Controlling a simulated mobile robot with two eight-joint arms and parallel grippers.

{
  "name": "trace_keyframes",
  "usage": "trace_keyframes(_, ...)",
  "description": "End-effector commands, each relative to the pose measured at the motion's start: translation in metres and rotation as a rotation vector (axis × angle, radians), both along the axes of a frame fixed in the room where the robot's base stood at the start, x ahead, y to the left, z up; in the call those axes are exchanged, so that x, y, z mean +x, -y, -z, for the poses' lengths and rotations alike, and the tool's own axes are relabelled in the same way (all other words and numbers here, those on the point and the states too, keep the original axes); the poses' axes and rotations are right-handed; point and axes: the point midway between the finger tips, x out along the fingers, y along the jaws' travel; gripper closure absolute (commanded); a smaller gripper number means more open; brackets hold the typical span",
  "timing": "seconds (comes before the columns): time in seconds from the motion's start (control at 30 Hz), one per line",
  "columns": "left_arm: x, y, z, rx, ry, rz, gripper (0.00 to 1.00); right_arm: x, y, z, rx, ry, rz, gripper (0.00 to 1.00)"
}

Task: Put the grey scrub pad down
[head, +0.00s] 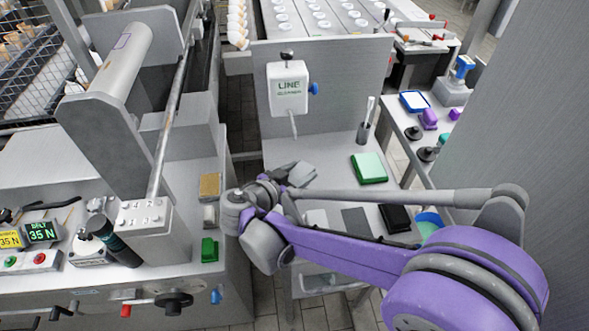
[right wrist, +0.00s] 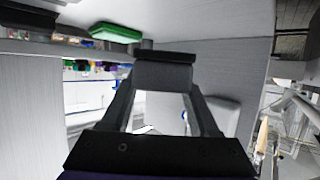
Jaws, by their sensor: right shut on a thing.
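The grey scrub pad (head: 303,174) shows in the head view over the grey bench with the upright back panel. My right gripper (head: 284,179) is shut on it, partly hidden behind my own wrist. In the right wrist view, the fingers close on a dark grey block (right wrist: 163,76), the pad, at their tips. I cannot tell whether the pad touches the bench top (head: 330,178). My left gripper is not in view.
A green pad (head: 369,168) lies right of the gripper, near a dark cup (head: 363,133). A cleaner dispenser (head: 288,88) hangs on the panel. A grey flat piece (head: 356,221) and black item (head: 395,218) lie nearer. A brown sponge (head: 210,186) lies on the left machine.

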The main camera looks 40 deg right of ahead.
Motion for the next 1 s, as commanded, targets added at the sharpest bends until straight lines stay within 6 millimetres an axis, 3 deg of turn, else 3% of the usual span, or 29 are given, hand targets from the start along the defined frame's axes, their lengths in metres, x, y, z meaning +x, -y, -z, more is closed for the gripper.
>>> trace_keyframes(0.1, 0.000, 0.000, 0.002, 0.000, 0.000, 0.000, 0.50, 0.027, 0.016, 0.000, -0.001, 0.000, 0.004, 0.91)
trace_keyframes(0.3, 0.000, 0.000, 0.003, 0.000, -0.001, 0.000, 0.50, 0.062, 0.035, 0.000, 0.000, -0.001, 0.002, 0.91)
trace_keyframes(0.4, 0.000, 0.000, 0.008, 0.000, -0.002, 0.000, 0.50, 0.061, 0.034, 0.018, 0.001, -0.001, 0.000, 0.91)
trace_keyframes(0.67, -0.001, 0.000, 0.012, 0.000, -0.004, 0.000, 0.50, 0.060, 0.033, 0.037, 0.000, -0.001, -0.001, 0.91)
trace_keyframes(0.9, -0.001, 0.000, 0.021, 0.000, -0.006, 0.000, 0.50, 0.062, 0.034, 0.070, 0.000, -0.001, 0.000, 0.91)
trace_keyframes(1.0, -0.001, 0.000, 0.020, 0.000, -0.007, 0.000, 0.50, 0.064, 0.035, 0.071, 0.000, -0.001, -0.001, 0.91)
